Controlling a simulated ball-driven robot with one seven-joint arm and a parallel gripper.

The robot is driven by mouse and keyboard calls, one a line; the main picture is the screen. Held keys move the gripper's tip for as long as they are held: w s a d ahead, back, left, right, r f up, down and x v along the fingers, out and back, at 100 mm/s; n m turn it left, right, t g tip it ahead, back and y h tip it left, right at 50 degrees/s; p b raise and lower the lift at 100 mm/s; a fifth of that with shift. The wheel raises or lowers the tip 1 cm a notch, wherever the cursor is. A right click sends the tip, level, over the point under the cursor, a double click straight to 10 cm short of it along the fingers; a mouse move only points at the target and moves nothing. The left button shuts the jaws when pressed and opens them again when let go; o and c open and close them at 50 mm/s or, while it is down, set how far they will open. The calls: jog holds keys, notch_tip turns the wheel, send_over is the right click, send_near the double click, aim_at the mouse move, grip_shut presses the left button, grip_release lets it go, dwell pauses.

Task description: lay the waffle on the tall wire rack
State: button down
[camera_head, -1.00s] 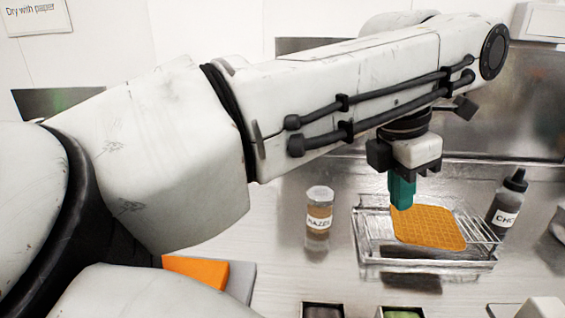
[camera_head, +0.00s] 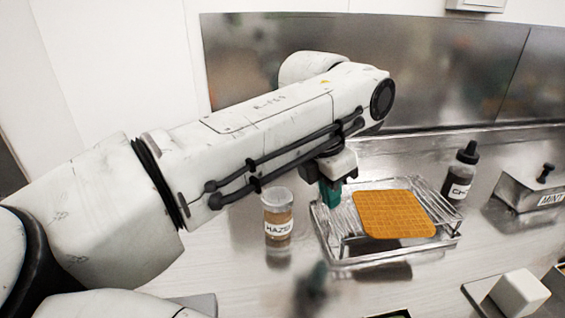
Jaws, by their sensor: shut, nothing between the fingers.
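The waffle (camera_head: 394,214), a square orange-brown grid, lies flat on top of the wire rack (camera_head: 448,205). Bare rack wires show to its left and right. My gripper (camera_head: 329,203) points down at the rack's left end, left of the waffle and apart from it. Its teal fingers are shut and empty. The wrist is partly hidden behind my forearm, and I cannot tell whether the fingertips touch the rack.
A hazelnut jar (camera_head: 278,214) stands just left of the rack. A dark squeeze bottle (camera_head: 461,172) stands behind its right end. Metal backsplash (camera_head: 450,80) rises behind.

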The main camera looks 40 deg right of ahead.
aim_at(358, 199)
jog(key=shift+x, duration=1)
jog(key=d, duration=0.2)
jog(key=shift+s+d+r+p, duration=0.2)
jog(key=shift+s+d+p, duration=0.05)
jog(key=shift+s+p, duration=0.1)
jog(key=shift+s+d+f, duration=0.1)
jog(key=shift+s+d, duration=0.05)
jog(key=shift+d, duration=0.5)
jog(key=shift+s+d+f+b, duration=0.15)
jog(key=shift+d+f+b, duration=0.05)
jog(key=shift+d+b, duration=0.65)
jog(key=shift+s+d+r+b, duration=0.15)
jog(key=shift+d+b, duration=0.15)
jog(key=shift+b, duration=0.05)
jog(key=shift+r, duration=0.1)
